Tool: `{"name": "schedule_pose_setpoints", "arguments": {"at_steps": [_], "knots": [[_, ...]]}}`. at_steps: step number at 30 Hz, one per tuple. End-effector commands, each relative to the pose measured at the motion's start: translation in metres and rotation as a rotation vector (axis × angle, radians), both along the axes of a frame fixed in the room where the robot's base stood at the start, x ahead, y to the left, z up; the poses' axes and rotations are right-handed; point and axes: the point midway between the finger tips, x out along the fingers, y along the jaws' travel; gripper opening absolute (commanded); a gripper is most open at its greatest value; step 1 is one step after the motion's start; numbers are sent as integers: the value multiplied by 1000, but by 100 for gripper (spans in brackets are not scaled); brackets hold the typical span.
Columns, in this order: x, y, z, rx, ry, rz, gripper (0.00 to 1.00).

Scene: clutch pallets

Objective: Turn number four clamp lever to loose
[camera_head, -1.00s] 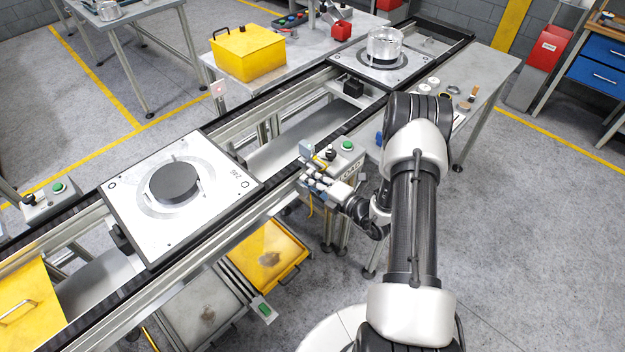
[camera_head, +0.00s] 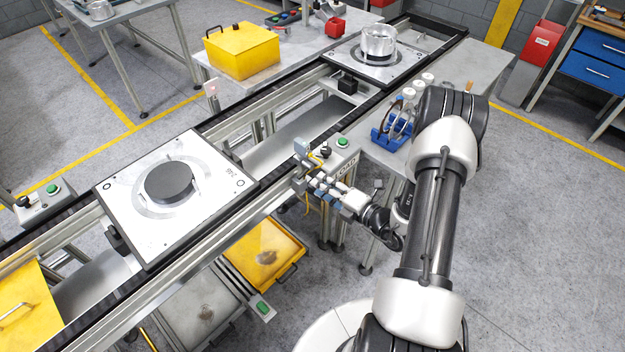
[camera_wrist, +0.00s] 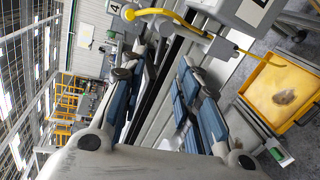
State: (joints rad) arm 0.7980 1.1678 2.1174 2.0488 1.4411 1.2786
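A plate marked 4 (camera_wrist: 86,37) shows at the upper left of the wrist view. Near it, a yellow curved bar (camera_wrist: 150,12) with a rounded end crosses the top, beside a grey block; it may be the number four clamp lever, but I cannot tell its setting. My gripper (camera_wrist: 158,75) has its two blue-padded fingers spread, with nothing held between them. The bar lies beyond the fingertips, apart from them. In the head view my gripper (camera_head: 312,183) is at the conveyor's near side, by a small control box, and its fingers partly hide the yellow part there.
A control box with a green button (camera_head: 342,142) stands close to my gripper. A yellow tray (camera_head: 262,252) sits low below. A blue rack (camera_head: 391,137) stands on the side table.

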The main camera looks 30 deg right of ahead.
Motion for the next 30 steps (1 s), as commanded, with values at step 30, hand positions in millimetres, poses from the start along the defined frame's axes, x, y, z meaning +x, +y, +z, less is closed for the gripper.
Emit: {"name": "schedule_pose_setpoints", "arguments": {"at_steps": [30], "knots": [[-46,-11,16,-19,-10,26,30]]}}
